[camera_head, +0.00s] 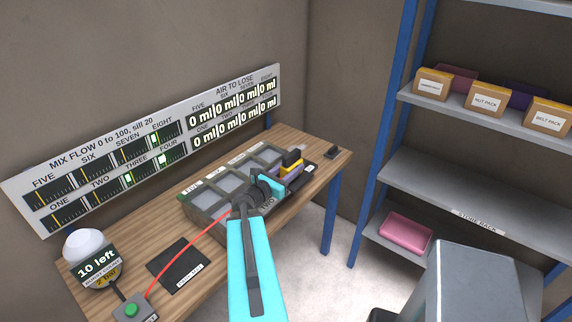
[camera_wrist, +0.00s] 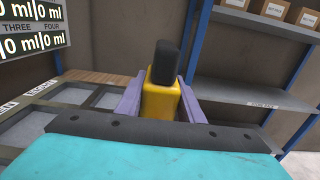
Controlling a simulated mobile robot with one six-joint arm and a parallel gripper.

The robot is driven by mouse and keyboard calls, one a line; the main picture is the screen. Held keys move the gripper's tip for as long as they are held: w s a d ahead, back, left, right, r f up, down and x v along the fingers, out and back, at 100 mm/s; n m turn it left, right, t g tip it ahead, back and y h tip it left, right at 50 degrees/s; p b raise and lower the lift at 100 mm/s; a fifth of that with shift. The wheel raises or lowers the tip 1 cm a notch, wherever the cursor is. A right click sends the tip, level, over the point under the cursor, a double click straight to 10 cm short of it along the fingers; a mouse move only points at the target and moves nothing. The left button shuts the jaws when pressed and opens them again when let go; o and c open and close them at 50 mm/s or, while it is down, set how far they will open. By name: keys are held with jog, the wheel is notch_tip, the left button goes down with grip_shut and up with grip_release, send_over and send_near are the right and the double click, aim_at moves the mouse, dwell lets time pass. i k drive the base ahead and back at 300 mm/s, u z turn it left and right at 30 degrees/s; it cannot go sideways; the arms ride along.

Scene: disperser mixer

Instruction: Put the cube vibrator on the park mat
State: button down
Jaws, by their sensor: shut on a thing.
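The cube vibrator, a yellow block with a black top (camera_head: 292,158), is held upright between the purple fingers of my gripper (camera_head: 284,174). It also shows in the wrist view (camera_wrist: 162,98), with a finger on each side. In the head view my gripper is over the right end of the compartment tray; the gap below the vibrator cannot be judged. The park mat (camera_head: 172,262) is a dark flat rectangle with a small label, lying bare on the wooden table left of the tray.
The compartment tray (camera_head: 190,208) has several labelled cells. A red cable crosses the park mat's left side from a green-button box (camera_head: 131,311). A white-domed gauge (camera_head: 85,243) stands at the table's left. A blue-framed store rack (camera_head: 470,207) stands to the right.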

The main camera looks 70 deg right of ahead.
aim_at(178, 262)
jog(key=u, duration=0.05)
jog(key=k, duration=1.05)
jog(key=z, duration=0.05)
